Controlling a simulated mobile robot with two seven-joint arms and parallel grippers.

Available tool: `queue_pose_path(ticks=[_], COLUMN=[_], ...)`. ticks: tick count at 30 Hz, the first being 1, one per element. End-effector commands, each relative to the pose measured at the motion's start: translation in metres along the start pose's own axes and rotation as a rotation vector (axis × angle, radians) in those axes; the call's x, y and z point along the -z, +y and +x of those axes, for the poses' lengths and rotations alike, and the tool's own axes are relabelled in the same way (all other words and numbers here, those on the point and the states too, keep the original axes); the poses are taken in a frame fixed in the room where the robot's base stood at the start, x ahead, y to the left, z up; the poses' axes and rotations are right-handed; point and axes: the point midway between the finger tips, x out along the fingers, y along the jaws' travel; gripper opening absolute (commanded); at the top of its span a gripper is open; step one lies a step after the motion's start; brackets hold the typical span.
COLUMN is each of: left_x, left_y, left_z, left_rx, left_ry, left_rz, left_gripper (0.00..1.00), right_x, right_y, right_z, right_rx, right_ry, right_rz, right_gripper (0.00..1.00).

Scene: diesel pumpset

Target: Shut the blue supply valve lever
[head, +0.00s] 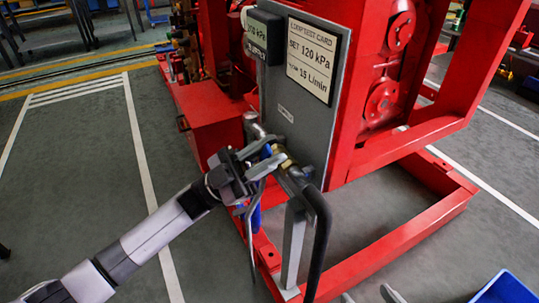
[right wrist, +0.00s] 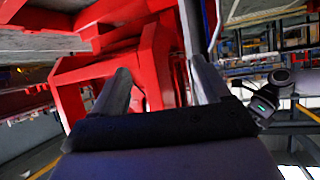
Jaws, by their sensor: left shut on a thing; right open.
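The blue supply valve lever (head: 255,216) shows in the head view as blue parts between and below my left gripper's fingers. My left gripper (head: 264,162) is shut on the lever, beside the brass valve body (head: 284,161) on the grey pipe. The fingers hide much of the lever, so its exact angle is hard to tell. My right gripper (right wrist: 160,85) is open and empty in the right wrist view, away from the valve. Its fingertips show at the bottom edge of the head view.
A grey panel (head: 292,145) with a loop test card (head: 313,58) and a display box (head: 264,37) stands behind the valve. A black hose (head: 321,245) and a grey post (head: 294,245) drop below the pipe. The red frame (head: 405,235) surrounds this spot. A blue bin (head: 506,289) is bottom right.

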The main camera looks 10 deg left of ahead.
Motion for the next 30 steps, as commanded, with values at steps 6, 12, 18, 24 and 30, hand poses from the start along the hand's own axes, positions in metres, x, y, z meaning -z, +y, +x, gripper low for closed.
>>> queue_pose_path(ticks=[6, 12, 18, 24, 30], left_x=[0.0, -0.002, -0.004, -0.005, -0.006], left_y=[-0.015, -0.024, -0.029, -0.031, -0.032], left_z=[-0.001, -0.003, -0.005, -0.006, -0.006], left_rx=[0.137, 0.229, 0.286, 0.312, 0.318], left_ry=[-0.004, -0.004, -0.005, -0.005, -0.005], left_rz=[-0.129, -0.22, -0.277, -0.303, -0.308], left_gripper=[0.0, 0.0, 0.0, 0.0, 0.0], right_x=[-0.007, -0.012, -0.017, -0.019, -0.022], right_y=[0.008, 0.012, 0.013, 0.016, 0.017], right_z=[-0.003, -0.006, -0.007, -0.007, -0.006], right_rx=[-0.017, -0.025, -0.029, -0.035, -0.037], right_ry=[-0.034, -0.051, -0.068, -0.073, -0.079], right_rz=[0.009, 0.016, 0.023, 0.026, 0.027], right_gripper=[0.76, 0.76, 0.76, 0.76, 0.76])
